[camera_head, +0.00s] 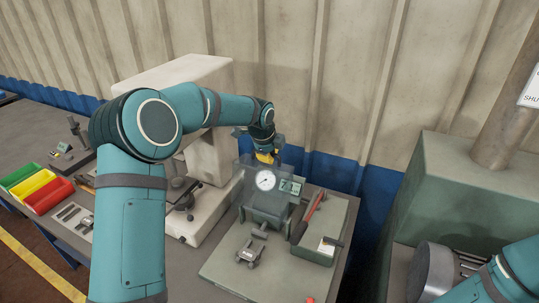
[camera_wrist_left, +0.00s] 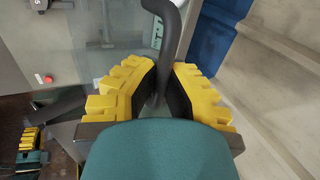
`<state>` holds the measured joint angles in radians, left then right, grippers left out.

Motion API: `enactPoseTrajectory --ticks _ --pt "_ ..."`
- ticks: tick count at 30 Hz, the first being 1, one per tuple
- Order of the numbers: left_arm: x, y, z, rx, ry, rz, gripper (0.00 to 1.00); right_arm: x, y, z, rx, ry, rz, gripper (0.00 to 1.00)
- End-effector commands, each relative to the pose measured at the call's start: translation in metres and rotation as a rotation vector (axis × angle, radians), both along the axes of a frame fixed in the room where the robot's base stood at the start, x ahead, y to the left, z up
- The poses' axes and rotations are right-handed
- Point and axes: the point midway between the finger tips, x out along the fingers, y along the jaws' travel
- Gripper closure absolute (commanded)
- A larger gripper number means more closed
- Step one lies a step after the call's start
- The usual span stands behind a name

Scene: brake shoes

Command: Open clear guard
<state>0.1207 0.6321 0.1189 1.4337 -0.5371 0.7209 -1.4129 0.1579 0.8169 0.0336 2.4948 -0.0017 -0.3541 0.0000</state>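The clear guard (camera_head: 246,173) is a see-through grey panel standing in front of the dial gauge on the bench fixture. In the left wrist view its pane (camera_wrist_left: 100,40) fills the upper left, and a dark curved handle (camera_wrist_left: 170,30) runs down between my fingers. My left gripper (camera_head: 266,156) is at the top of the guard, partly hidden by my own arm. In the wrist view its yellow fingers (camera_wrist_left: 162,80) are close together, with the handle between their dark pads.
The dial gauge (camera_head: 265,180) and a small green display (camera_head: 291,188) sit at the fixture. A tray (camera_head: 325,232) with a red-handled tool is to the right. A metal part (camera_head: 250,252) lies in front. Coloured bins (camera_head: 42,188) and a pale machine (camera_head: 205,160) are left.

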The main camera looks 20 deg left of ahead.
Motion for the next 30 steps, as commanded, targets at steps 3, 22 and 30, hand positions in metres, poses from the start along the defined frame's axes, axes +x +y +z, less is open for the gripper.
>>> enactPoseTrajectory --ticks 3,22,30 --pt "0.002 0.001 0.006 0.000 -0.014 0.003 0.75 0.000 0.000 0.000 0.000 0.000 0.000 1.00" --pt "-0.010 0.001 0.028 0.000 -0.009 0.001 0.59 0.000 0.000 0.000 0.000 0.000 0.000 1.00" --pt "-0.031 0.003 0.079 0.000 -0.011 0.003 0.59 0.000 0.000 0.000 0.000 0.000 0.000 1.00"
